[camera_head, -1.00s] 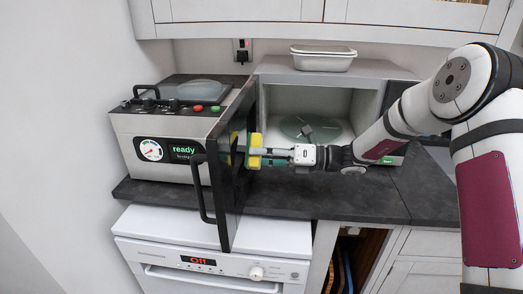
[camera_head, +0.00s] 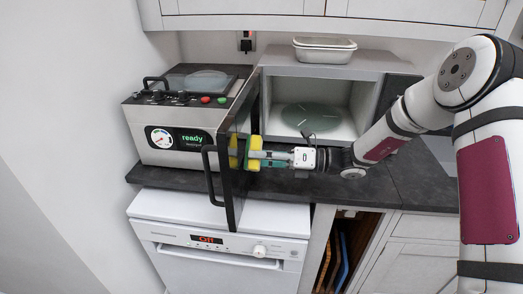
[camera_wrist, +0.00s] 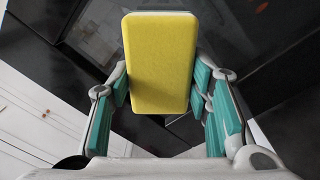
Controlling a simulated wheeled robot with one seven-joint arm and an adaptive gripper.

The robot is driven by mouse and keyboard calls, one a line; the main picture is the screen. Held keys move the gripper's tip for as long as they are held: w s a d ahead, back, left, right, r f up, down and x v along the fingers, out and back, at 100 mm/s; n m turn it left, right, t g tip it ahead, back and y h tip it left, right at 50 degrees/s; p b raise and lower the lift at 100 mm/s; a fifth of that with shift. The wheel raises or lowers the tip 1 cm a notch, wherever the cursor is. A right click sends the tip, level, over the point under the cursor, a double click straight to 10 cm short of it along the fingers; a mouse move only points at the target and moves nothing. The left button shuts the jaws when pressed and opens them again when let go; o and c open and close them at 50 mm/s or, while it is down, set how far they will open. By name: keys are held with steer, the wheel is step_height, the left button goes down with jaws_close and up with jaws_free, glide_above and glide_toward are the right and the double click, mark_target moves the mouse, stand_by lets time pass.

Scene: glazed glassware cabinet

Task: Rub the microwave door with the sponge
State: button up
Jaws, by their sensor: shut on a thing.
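The microwave (camera_head: 368,98) stands on the counter with its door (camera_head: 232,170) swung open to the left; I see the door nearly edge-on, with its black handle (camera_head: 210,176) on the far left side. My gripper (camera_head: 262,158) is shut on a yellow sponge (camera_head: 253,153), held at the door's inner face. A yellow patch on the dark door beside the sponge looks like its reflection. Whether the sponge touches the glass is hard to tell. In the wrist view the sponge (camera_wrist: 160,62) stands between the teal finger pads, in front of the dark door surface.
A white dishwasher (camera_head: 215,235) is below the counter (camera_head: 380,190). The microwave's inside holds a glass turntable (camera_head: 310,117).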

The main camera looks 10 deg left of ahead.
mark_target(254, 131)
steer(key=shift+a+r, duration=0.15)
steer(key=shift+r, duration=0.15)
steer(key=shift+w+d+b, duration=0.15)
steer(key=shift+w+b, duration=1.45)
steer(key=shift+w, duration=0.7)
steer(key=shift+w+d+b, duration=0.2)
steer(key=shift+w+b, duration=1.35)
steer(key=shift+w, duration=0.75)
steer(key=shift+w+d+b, duration=0.15)
steer(key=shift+w+b, duration=1.45)
steer(key=shift+w, duration=0.7)
steer(key=shift+s, duration=0.1)
steer(key=s+p, duration=0.2)
steer(key=shift+s+r+p, duration=0.15)
steer(key=shift+p, duration=0.15)
steer(key=shift+s+p, duration=0.55)
steer(key=shift+s, duration=0.1)
steer(key=shift+s+a+p, duration=0.15)
steer(key=shift+s+p, duration=1.15)
steer(key=shift+s, duration=0.4)
steer(key=shift+s+a+p, duration=0.2)
steer(key=shift+s+p, duration=1.05)
steer(key=shift+s, duration=0.45)
steer(key=shift+s+a+p, duration=0.15)
steer(key=shift+s+p, duration=1.15)
steer(key=shift+s, duration=0.4)
